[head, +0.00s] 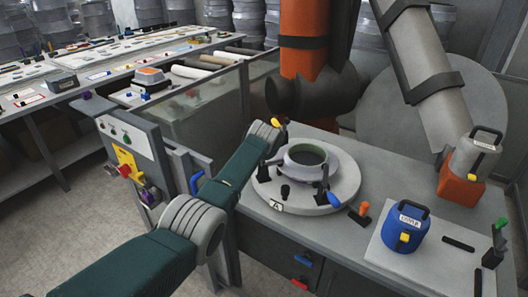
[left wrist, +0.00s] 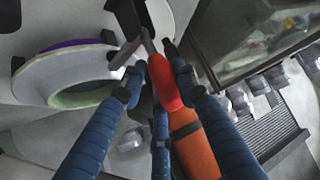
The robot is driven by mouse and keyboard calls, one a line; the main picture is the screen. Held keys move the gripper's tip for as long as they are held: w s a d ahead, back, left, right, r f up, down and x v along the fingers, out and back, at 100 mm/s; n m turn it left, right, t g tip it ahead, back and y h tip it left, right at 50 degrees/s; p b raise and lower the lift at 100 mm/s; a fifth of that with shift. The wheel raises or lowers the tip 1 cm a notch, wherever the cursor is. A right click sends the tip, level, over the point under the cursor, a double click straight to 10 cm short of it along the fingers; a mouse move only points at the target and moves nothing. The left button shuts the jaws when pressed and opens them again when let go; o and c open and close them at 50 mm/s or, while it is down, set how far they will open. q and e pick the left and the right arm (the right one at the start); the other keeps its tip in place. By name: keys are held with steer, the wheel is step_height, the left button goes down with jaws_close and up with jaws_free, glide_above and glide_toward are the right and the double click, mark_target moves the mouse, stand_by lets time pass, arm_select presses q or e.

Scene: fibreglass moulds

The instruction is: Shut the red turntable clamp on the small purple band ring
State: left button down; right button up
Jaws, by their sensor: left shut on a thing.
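The pale ring (head: 306,157) with a green inside sits on the round grey turntable (head: 340,187). In the left wrist view the ring (left wrist: 62,72) is at the left, and its purple band shows along one edge. The red turntable clamp (left wrist: 164,88) has its red handle between the blue fingers of my left gripper (left wrist: 160,90), which is shut on it. The clamp's metal lever runs up beside the ring; I cannot tell whether its pad touches the rim. In the head view my left forearm hides the red handle. My right gripper is out of view.
A blue-handled clamp (head: 334,198) stands at the turntable's front right. A blue canister (head: 406,230) and an orange-topped toggle (head: 363,211) are on the bench at the right. A glass panel (head: 190,122) stands behind my left forearm. Bare bench lies before the turntable.

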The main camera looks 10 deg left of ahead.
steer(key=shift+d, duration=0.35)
arm_select(q)
steer(key=c, duration=1.3)
jaws_free()
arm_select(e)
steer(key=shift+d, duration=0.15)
arm_select(q)
steer(key=v, duration=1.2)
steer(key=shift+f, duration=0.15)
